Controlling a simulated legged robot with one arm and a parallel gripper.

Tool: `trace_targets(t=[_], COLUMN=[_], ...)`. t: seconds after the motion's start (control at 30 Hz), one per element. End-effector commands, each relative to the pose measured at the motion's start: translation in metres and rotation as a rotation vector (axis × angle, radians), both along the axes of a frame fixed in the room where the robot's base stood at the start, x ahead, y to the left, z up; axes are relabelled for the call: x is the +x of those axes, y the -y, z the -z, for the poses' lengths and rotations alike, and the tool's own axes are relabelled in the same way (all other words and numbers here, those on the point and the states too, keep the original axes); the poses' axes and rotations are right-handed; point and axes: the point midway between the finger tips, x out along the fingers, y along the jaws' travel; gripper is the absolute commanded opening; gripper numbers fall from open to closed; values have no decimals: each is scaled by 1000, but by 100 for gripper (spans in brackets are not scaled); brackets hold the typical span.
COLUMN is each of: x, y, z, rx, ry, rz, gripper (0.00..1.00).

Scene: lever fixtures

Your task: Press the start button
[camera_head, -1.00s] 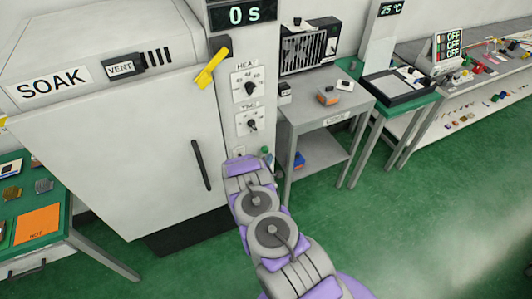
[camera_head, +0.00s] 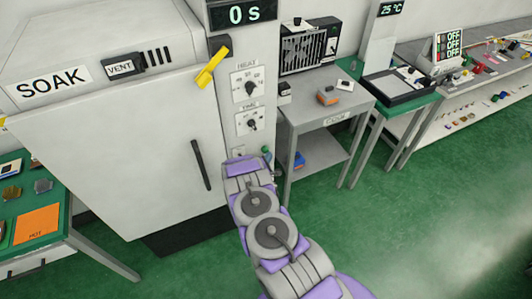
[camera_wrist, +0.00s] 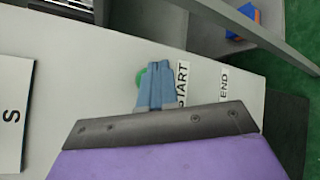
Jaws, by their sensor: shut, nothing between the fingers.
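The green start button (camera_wrist: 140,78) shows in the wrist view beside a START label (camera_wrist: 183,84) on the pale panel. My gripper (camera_wrist: 155,68) has blue fingers that are shut, with nothing held. The fingers overlap the button and hide much of it; I cannot tell whether they touch it. In the head view the gripper is mostly hidden behind my grey and purple arm, low on the oven's control column. The timer display (camera_head: 244,14) reads 0 s.
The SOAK oven's door (camera_head: 130,150) is on the left, with a yellow lever (camera_head: 212,68) at its upper right. HEAT (camera_head: 250,87) and TIME (camera_head: 252,123) dials are above my gripper. A grey cart (camera_head: 325,105) stands to the right. An END label (camera_wrist: 224,86) is beside START.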

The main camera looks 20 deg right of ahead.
Motion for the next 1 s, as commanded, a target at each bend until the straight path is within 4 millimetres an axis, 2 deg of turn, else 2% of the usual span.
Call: trace_targets(t=[1.0], x=[11], y=[-1], z=[0], rx=[-1], ry=[0], rz=[-1], gripper=[0])
